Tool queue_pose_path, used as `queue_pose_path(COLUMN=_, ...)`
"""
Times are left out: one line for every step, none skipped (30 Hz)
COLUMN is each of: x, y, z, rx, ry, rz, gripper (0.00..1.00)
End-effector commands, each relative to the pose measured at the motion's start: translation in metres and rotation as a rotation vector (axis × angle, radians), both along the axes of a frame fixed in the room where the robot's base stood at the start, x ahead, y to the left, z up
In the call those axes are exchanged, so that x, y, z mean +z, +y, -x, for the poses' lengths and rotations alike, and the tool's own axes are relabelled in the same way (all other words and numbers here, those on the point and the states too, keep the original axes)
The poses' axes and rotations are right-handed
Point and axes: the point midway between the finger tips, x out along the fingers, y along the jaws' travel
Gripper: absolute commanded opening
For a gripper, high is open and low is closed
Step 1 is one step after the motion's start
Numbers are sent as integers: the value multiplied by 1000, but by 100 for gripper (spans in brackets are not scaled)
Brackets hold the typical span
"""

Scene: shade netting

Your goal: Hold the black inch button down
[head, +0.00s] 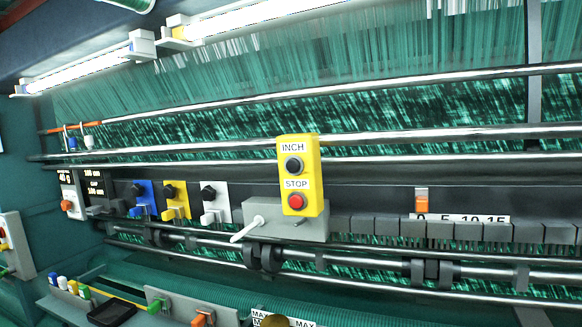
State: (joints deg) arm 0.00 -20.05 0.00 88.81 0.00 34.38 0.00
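The black inch button (293,165) sits on the upper half of a yellow control box (314,178), under an INCH label, right of the middle of the head view. A red button (296,201) is below it, under a STOP label. The box stands upright on a grey housing (262,215) on the machine's front. Nothing covers or touches the black button. My gripper does not show in this view, so its opening and its distance from the button cannot be seen.
Long metal bars (400,134) cross the machine in front of green netting. A white-tipped lever (247,229) sticks out below left of the box. Blue, yellow and white knob plates (175,200) are to the left. A shelf (75,308) with small items is at lower left.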

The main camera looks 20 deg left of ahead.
Motion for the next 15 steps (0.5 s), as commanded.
queue_pose_path(x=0, y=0, z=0, rx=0, ry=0, rz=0, gripper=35)
queue_pose_path(x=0, y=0, z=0, rx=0, ry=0, rz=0, gripper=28)
queue_pose_path(x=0, y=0, z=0, rx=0, ry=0, rz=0, gripper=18)
queue_pose_path(x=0, y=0, z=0, rx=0, ry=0, rz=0, gripper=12)
queue_pose_path(x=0, y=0, z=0, rx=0, ry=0, rz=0, gripper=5)
queue_pose_path(x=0, y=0, z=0, rx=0, ry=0, rz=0, gripper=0)
queue_pose_path(x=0, y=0, z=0, rx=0, ry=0, rz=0, gripper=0)
queue_pose_path(x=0, y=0, z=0, rx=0, ry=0, rz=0, gripper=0)
queue_pose_path(x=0, y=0, z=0, rx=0, ry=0, rz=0, gripper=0)
queue_pose_path(x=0, y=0, z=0, rx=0, ry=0, rz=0, gripper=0)
queue_pose_path(x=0, y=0, z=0, rx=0, ry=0, rz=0, gripper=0)
queue_pose_path(x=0, y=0, z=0, rx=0, ry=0, rz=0, gripper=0)
queue_pose_path(x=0, y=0, z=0, rx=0, ry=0, rz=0, gripper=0)
queue_pose_path(x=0, y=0, z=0, rx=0, ry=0, rz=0, gripper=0)
queue_pose_path(x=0, y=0, z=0, rx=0, ry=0, rz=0, gripper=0)
